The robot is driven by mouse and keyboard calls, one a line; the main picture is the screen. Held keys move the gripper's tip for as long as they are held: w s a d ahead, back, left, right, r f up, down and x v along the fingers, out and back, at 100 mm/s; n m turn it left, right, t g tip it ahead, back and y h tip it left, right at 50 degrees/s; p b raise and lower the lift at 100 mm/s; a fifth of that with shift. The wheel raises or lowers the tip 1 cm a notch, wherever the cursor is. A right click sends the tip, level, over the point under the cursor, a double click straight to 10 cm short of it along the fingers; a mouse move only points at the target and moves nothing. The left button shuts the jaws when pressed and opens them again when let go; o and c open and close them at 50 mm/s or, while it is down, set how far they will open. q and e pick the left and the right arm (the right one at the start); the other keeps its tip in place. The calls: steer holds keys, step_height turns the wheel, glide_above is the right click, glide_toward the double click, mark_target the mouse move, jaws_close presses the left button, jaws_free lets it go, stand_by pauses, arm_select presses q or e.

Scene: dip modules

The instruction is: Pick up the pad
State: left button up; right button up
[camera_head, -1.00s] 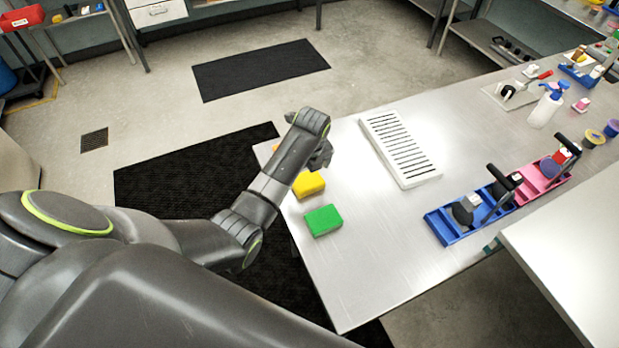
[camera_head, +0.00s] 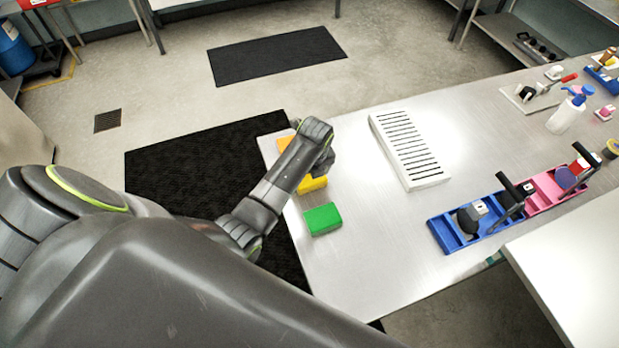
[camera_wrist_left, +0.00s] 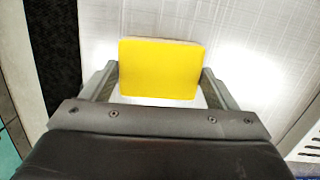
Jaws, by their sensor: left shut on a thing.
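The yellow pad (camera_head: 313,184) is at the left part of the metal table, partly hidden by my left gripper (camera_head: 323,166). In the left wrist view the yellow pad (camera_wrist_left: 160,68) sits between the two fingers of my left gripper (camera_wrist_left: 160,84), which is shut on it. I cannot tell whether the pad is still touching the table. A green pad (camera_head: 322,219) lies just in front of it, and an orange pad (camera_head: 283,143) lies behind, partly covered by my left arm. My right gripper is not in view.
A white slotted rack (camera_head: 410,150) lies to the right of the pads. Blue (camera_head: 447,236) and pink (camera_head: 548,189) trays holding dark-handled items stand further right. A spray bottle (camera_head: 568,112) is behind them. The table's front middle is clear.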

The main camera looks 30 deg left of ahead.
mark_target(309, 177)
arm_select(q)
steer(key=shift+r, duration=0.25)
step_height(309, 177, up, 9)
steer(key=b, duration=0.2)
steer(key=shift+r, duration=0.2)
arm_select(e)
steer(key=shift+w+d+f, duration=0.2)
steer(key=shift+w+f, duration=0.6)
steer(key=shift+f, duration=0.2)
arm_select(q)
steer(key=shift+o, duration=1.2)
steer(key=shift+c, duration=0.8)
steer(key=shift+s+f, duration=0.1)
